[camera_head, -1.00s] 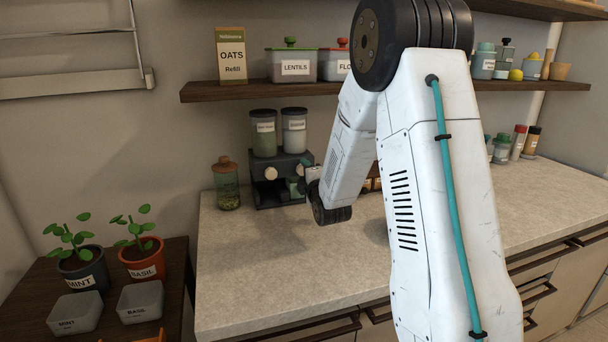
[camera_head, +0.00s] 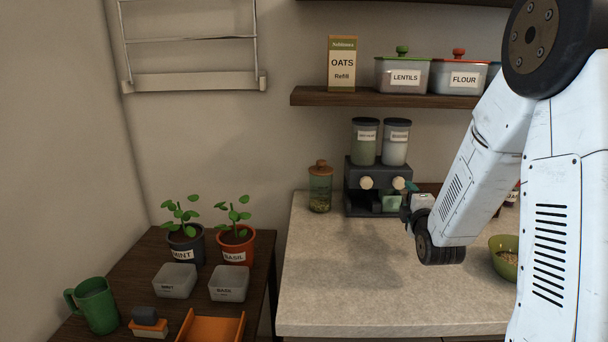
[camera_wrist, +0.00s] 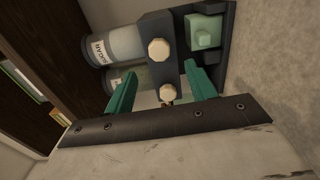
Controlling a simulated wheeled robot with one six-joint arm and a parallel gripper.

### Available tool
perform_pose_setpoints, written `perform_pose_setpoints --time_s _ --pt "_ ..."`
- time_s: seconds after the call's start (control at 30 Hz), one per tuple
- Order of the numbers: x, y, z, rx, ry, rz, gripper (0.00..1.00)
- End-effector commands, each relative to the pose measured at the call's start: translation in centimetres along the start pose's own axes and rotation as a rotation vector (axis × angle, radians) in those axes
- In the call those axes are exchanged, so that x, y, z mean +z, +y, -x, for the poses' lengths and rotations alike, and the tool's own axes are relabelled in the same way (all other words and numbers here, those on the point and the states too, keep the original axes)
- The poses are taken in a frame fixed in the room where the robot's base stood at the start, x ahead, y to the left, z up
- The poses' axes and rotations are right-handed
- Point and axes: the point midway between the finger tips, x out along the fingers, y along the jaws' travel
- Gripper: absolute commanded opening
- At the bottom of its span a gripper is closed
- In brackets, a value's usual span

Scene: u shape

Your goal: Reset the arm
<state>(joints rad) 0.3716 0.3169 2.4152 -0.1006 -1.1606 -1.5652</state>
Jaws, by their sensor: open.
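My white arm stands at the right of the head view, bent down over the counter. My gripper (camera_wrist: 162,92) shows in the wrist view as two teal fingers spread apart, with nothing between them. In front of it is a dark dispenser (camera_wrist: 170,45) with cream knobs and clear canisters on it. The dispenser (camera_head: 378,180) also shows in the head view, against the back wall. A pale green cup or block (camera_wrist: 205,32) sits in the dispenser's bay, apart from the fingers. In the head view my gripper is small and partly hidden by my wrist.
The counter (camera_head: 340,270) is mostly clear in front. A green bowl (camera_head: 506,258) stands beside my arm. A corked jar (camera_head: 320,187) is left of the dispenser. A shelf (camera_head: 380,98) hangs above. A side table (camera_head: 130,268) holds potted plants, grey bins and a green mug (camera_head: 95,305).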

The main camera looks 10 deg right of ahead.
Motion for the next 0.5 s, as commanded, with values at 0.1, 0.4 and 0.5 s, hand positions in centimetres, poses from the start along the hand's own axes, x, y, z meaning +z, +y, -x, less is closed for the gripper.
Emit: perform_pose_setpoints --time_s 0.1,0.4,0.5 --pt "-0.5 0.5 0.2 -0.028 0.006 -0.032 0.56" --pt "-5.0 2.9 5.2 -0.401 -0.018 -0.414 0.56" --pt "-6.5 3.5 8.9 -0.557 -0.074 -0.559 0.56"
